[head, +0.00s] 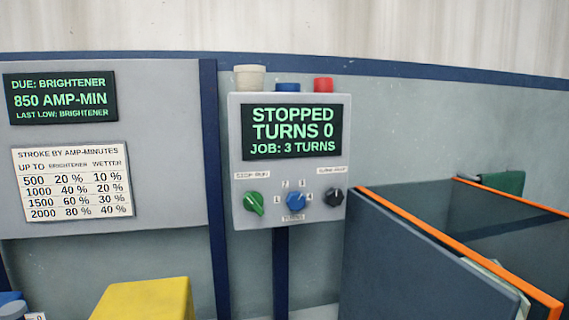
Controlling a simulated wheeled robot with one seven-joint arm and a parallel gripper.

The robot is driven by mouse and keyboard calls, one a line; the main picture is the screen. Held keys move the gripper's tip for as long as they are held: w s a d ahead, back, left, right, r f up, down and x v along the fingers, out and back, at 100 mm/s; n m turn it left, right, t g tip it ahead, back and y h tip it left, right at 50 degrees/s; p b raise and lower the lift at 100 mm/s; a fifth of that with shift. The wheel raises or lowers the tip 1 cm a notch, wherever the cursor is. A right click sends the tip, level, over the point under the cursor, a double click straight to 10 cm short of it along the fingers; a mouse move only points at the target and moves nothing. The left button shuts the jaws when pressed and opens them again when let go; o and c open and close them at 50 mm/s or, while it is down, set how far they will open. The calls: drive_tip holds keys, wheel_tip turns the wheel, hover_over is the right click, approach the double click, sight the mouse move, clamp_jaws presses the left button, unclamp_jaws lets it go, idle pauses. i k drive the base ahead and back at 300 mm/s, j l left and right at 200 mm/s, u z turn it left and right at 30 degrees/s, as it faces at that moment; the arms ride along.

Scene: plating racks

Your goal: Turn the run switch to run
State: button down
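The run switch is a green knob (253,204) at the lower left of a grey control box (236,160), under a small label that appears to read STOP-RUN. Its pointer lies tilted, from upper left to lower right. The box's screen (295,132) reads STOPPED, TURNS 0, JOB: 3 TURNS. A blue turns knob (297,201) with numbers around it sits to the right of the green knob, and a black knob (334,196) sits farther right under a blurred label. My gripper is not in view.
A beige, a blue and a red cap (323,85) stand on the box top. An orange-edged dark tank (420,250) stands close at the right. A yellow block (145,299) is at the lower left. A display (60,97) and stroke chart (72,183) hang left.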

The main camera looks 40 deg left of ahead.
sight(252, 201)
drive_tip(key=j+u, duration=0.1)
drive_tip(key=u, duration=1.05)
drive_tip(key=k+j, duration=0.05)
